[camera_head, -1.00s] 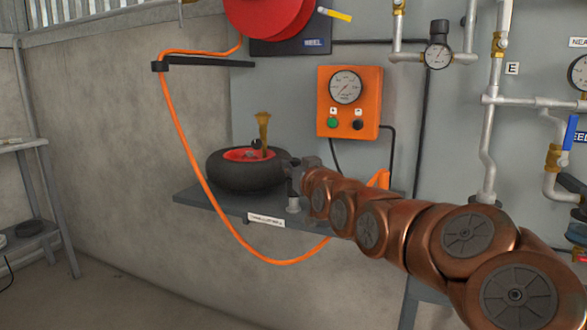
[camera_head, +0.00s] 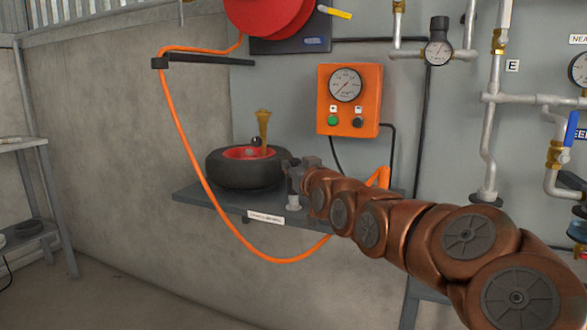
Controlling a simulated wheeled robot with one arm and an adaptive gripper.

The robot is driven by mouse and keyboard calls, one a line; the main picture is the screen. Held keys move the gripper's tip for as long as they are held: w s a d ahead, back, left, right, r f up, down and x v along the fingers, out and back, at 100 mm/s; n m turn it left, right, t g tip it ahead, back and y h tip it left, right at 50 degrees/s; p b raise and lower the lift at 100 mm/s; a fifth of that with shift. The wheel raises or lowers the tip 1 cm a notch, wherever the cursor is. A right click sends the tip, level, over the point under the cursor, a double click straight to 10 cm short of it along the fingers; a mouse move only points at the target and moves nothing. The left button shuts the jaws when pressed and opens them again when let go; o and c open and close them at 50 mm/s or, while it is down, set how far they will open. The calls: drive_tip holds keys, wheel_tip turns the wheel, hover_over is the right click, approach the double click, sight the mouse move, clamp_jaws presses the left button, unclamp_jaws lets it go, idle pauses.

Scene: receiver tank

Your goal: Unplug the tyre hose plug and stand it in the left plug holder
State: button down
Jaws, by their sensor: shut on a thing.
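My gripper (camera_head: 293,172) is at the right edge of the black tyre with the red hub (camera_head: 232,172), above the grey shelf. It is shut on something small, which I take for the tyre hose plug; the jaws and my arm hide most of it. The orange hose (camera_head: 215,212) hangs in a loop in front of the shelf and passes behind my arm.
A brass fitting (camera_head: 263,130) stands upright at the tyre. The shelf (camera_head: 215,203) carries a white label (camera_head: 266,217). An orange gauge box (camera_head: 349,100) hangs on the wall behind. A dark bracket (camera_head: 205,62) carries the hose from the red reel (camera_head: 270,15). Pipes stand at right.

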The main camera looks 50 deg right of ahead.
drive_tip(key=c, duration=0.9)
unclamp_jaws()
drive_tip(key=shift+s, duration=0.1)
